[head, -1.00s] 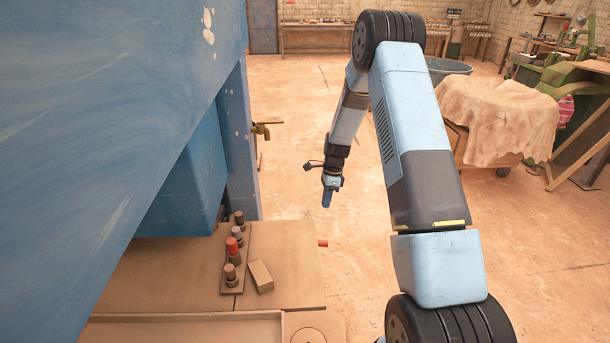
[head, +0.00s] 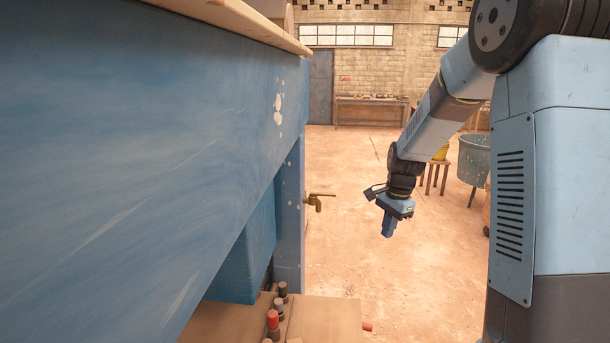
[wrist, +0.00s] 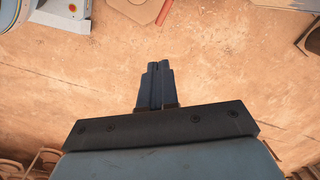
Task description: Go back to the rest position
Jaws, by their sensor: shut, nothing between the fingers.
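My gripper (head: 388,230) hangs from my blue arm in the head view, pointing down over the open floor. It is to the right of the big blue press and apart from it.
The blue press (head: 150,150) fills the left, with a brass tap (head: 320,201) sticking out from its post. A blue tub (head: 474,160) and a stool stand behind my arm. The middle floor is clear.

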